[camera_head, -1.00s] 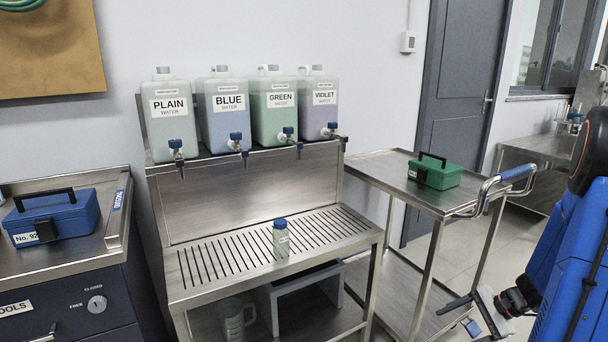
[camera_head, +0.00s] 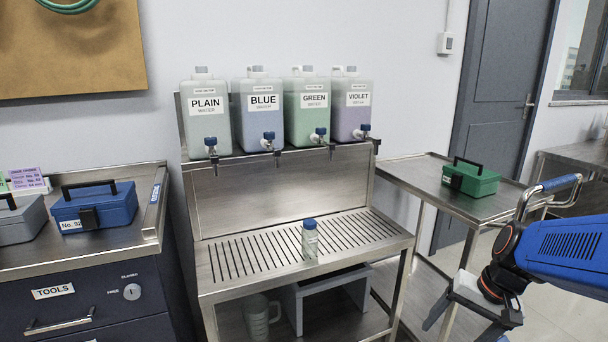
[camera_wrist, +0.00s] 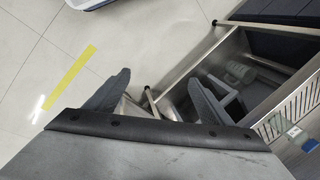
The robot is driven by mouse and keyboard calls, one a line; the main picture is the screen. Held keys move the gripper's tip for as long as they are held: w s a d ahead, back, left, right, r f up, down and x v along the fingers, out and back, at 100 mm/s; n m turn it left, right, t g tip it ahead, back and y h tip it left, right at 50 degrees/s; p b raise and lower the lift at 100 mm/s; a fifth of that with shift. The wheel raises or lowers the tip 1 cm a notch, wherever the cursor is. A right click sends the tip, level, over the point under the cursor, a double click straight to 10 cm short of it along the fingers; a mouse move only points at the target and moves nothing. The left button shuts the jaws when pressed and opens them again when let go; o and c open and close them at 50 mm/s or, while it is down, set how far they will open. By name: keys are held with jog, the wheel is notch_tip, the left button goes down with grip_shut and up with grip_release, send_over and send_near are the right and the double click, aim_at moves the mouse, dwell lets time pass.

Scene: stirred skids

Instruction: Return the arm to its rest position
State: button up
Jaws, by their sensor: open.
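My gripper (camera_head: 465,330) hangs at the lower right of the head view, at the end of my blue arm, in front of the steel cart. It points down and its lower part is cut off by the picture's edge. In the wrist view my gripper (camera_wrist: 160,98) shows two dark fingers spread wide apart. Nothing is between them; floor and a steel frame show beyond. A small bottle with a blue cap (camera_head: 309,240) stands upright on the slotted steel stand, apart from my gripper to its left.
The slotted stand (camera_head: 235,287) carries containers labelled PLAIN (camera_head: 206,125), BLUE, GREEN and VIOLET on its upper shelf. A steel cart (camera_head: 415,177) with a green toolbox (camera_head: 470,180) stands to the right. A blue toolbox (camera_head: 95,208) lies on the left cabinet. Open floor (camera_wrist: 40,50) shows in the wrist view.

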jog(key=s+a+r+n+t+h, duration=0.2)
jog(key=s+r+n, duration=0.3)
jog(key=s, duration=0.4)
jog(key=shift+s+a+r+n+t+h, duration=0.3)
jog(key=shift+a+r+t+h, duration=0.15)
jog(key=shift+a+r, duration=0.35)
dwell(0.5)
